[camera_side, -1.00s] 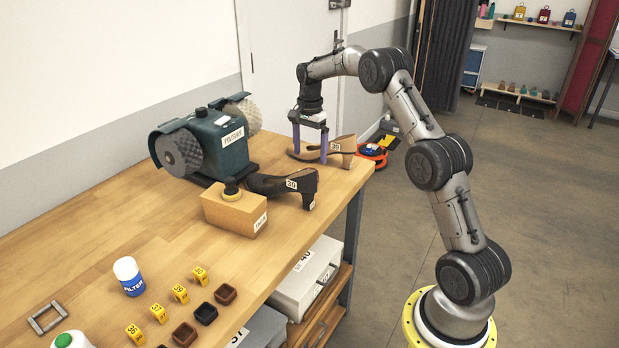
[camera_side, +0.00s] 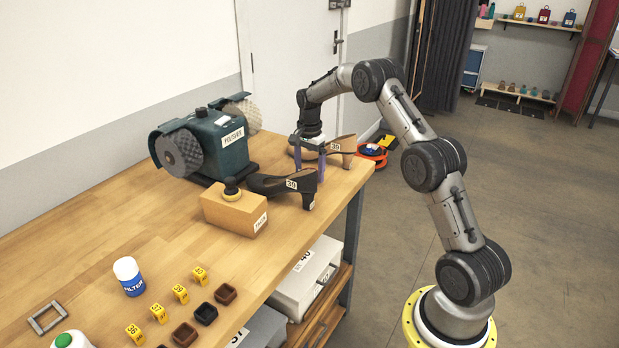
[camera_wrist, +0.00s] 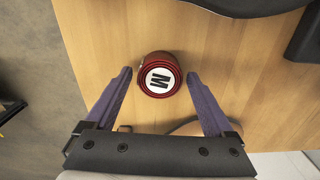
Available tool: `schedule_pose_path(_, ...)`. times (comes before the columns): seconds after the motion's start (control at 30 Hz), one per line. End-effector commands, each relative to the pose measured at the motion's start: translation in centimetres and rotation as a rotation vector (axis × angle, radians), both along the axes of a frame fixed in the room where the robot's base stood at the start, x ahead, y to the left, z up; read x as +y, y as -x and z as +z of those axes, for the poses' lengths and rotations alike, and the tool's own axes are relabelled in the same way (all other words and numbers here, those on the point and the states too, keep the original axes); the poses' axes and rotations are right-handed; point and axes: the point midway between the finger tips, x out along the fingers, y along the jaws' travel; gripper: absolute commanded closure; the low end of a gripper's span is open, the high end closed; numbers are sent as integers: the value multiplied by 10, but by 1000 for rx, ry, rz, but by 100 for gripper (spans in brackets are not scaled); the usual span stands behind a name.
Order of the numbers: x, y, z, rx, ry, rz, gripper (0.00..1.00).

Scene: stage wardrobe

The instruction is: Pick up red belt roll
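The red belt roll (camera_wrist: 140,72) shows in the wrist view as a round coil with a white disc marked "M" on top, lying on the wooden table. My gripper (camera_wrist: 158,74) is open, with one purple finger on each side of the roll in that view and gaps between. I cannot tell whether the tips are down at its height. In the side view my gripper (camera_side: 309,172) points down at the far end of the table, behind the black shoe. The roll is not visible there, likely hidden behind the shoe.
The black heeled shoe (camera_side: 272,184) stands close in front of my gripper, and a tan shoe (camera_side: 343,147) is close behind it. The table's right edge is near.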

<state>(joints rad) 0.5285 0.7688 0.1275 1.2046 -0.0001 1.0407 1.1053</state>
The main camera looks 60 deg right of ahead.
Motion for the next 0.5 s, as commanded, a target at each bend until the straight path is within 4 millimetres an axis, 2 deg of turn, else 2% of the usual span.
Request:
schedule_pose_path(0.03, 0, 0, 0, 0, 0, 0, 23)
schedule_pose_path(0.07, 0, 0, 0, 0, 0, 0, 29)
schedule_pose_path(0.4, 0, 0, 0, 0, 0, 0, 90)
schedule_pose_path(0.43, 0, 0, 0, 0, 0, 0, 94)
schedule_pose_path(0.5, 0, 0, 1, -1, 1, 0, 94)
